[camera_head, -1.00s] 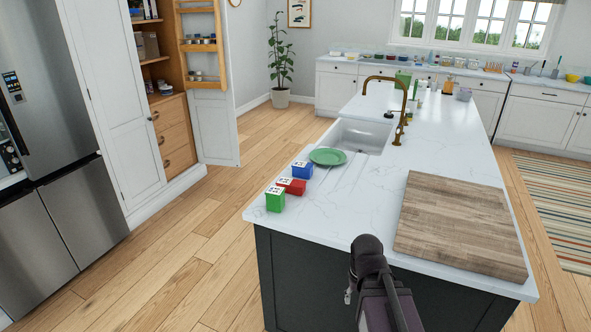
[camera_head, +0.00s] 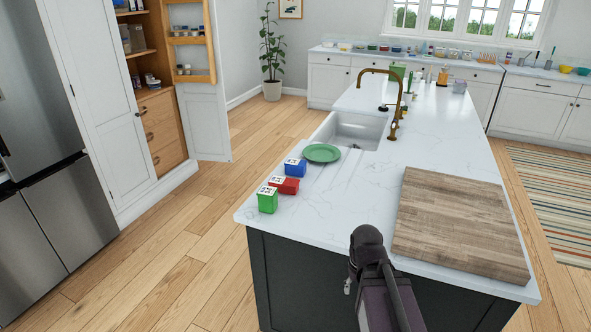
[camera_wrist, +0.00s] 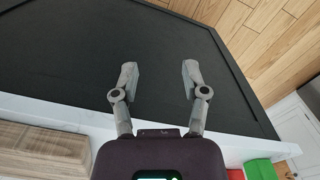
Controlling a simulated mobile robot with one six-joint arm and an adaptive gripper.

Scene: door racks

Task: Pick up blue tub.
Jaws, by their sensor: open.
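The blue tub (camera_head: 295,168) stands on the white island top in the head view, behind a red tub (camera_head: 285,185) and a green tub (camera_head: 267,200). All have white patterned lids. My gripper (camera_wrist: 157,80) shows in the wrist view with its two fingers spread and nothing between them. It faces the dark side panel of the island. The green tub (camera_wrist: 260,170) and a bit of red show at the bottom right of the wrist view. The blue tub cannot be made out there. In the head view my arm is at the bottom, right of the tubs and apart from them.
A green plate (camera_head: 321,152) lies by the sink (camera_head: 357,130), just behind the blue tub. A thick wooden board (camera_head: 458,225) covers the right front of the island top (camera_head: 335,220). A brass faucet (camera_head: 398,100) rises beyond. Wooden floor left of the island is clear.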

